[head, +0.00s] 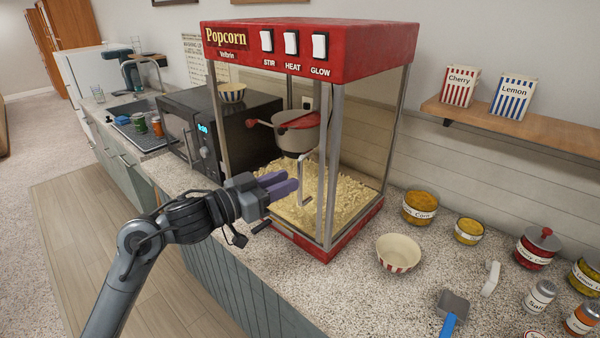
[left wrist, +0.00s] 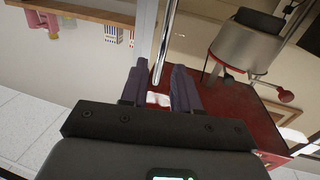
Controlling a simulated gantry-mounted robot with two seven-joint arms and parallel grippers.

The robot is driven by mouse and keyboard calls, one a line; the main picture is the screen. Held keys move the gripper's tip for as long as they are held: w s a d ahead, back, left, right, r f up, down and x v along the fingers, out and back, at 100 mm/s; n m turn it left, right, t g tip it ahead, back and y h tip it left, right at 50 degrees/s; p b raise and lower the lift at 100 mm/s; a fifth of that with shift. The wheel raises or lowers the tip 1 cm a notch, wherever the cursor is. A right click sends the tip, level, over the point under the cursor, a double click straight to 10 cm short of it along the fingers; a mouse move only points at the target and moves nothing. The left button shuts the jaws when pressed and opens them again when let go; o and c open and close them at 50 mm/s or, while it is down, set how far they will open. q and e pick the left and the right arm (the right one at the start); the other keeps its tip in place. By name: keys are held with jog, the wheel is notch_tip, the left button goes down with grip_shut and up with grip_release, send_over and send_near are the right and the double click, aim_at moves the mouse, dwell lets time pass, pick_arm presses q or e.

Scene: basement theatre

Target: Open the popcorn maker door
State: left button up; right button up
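The popcorn maker (head: 370,50) is a red-topped glass cabinet on the counter, with popcorn inside. Its glass door faces the front left and looks shut. The door's pale metal handle (head: 306,178) stands upright near the door's right edge. My left gripper (head: 297,184), with purple fingers, is level with the handle, its tips close to it. In the left wrist view the fingers of my left gripper (left wrist: 157,84) are apart, and a metal bar (left wrist: 163,50) runs towards the gap between them. I cannot tell whether they touch the handle. My right gripper is out of view.
A microwave (head: 185,125) stands left of the maker. A striped bowl (head: 398,252), a scoop (head: 453,305) and several jars and shakers stand to the right. A wall shelf (head: 515,124) holds Cherry and Lemon boxes. The floor at left is open.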

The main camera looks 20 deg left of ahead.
pick_arm(q)
send_over(300, 204)
jog(key=shift+w+a+p, duration=0.1)
jog(key=shift+w+p, duration=0.2)
jog(key=shift+p, duration=0.05)
grip_shut()
